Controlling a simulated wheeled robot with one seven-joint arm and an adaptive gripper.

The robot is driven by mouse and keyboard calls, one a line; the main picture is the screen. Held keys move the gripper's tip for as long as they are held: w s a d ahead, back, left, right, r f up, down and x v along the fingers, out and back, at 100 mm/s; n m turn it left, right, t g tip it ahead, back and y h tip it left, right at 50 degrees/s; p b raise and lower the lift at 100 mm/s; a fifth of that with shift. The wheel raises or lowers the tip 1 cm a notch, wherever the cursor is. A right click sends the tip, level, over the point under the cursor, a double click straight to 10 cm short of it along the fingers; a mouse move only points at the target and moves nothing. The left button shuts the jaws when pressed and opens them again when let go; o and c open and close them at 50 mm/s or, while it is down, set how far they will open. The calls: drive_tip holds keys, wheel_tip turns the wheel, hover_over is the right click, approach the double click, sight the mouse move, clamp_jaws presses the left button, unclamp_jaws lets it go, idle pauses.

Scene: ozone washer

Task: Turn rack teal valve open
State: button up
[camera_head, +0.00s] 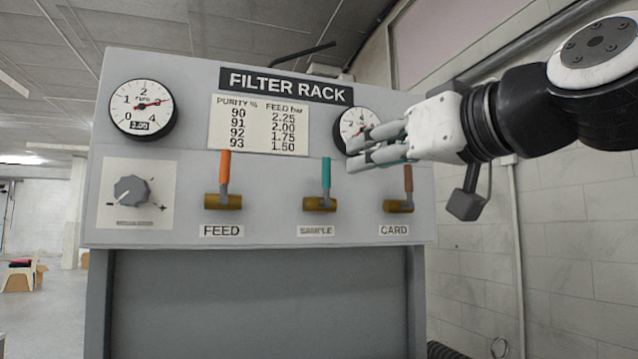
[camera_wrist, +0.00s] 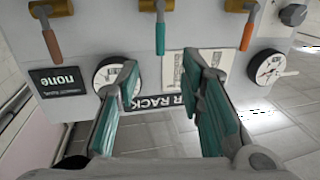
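The teal valve (camera_head: 326,174) is the middle lever on the filter rack panel, above the SAMPLE label. Its handle points straight up from a brass body (camera_head: 320,204). In the wrist view, which is upside down, the teal handle (camera_wrist: 160,38) hangs at the top middle. My gripper (camera_head: 358,150) is in front of the panel, up and to the right of the teal handle, and covers part of the right gauge. In the wrist view my gripper (camera_wrist: 170,78) is open, with its teal-padded fingers wide apart and nothing between them. The teal handle is beyond the fingertips, apart from them.
An orange FEED lever (camera_head: 225,168) stands left of the teal one and a brown CARD lever (camera_head: 408,178) right. A knob (camera_head: 131,191), left gauge (camera_head: 142,107), right gauge (camera_head: 356,121) and purity chart (camera_head: 259,125) are on the panel. A wall is at right.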

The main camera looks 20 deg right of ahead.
sight(329, 172)
drive_tip(key=w+a, duration=0.1)
drive_tip(key=w, duration=0.7)
drive_tip(key=w+a, duration=0.1)
drive_tip(key=w, duration=0.3)
drive_tip(key=shift+w+a, duration=0.3)
drive_tip(key=shift+f, duration=0.1)
clamp_jaws()
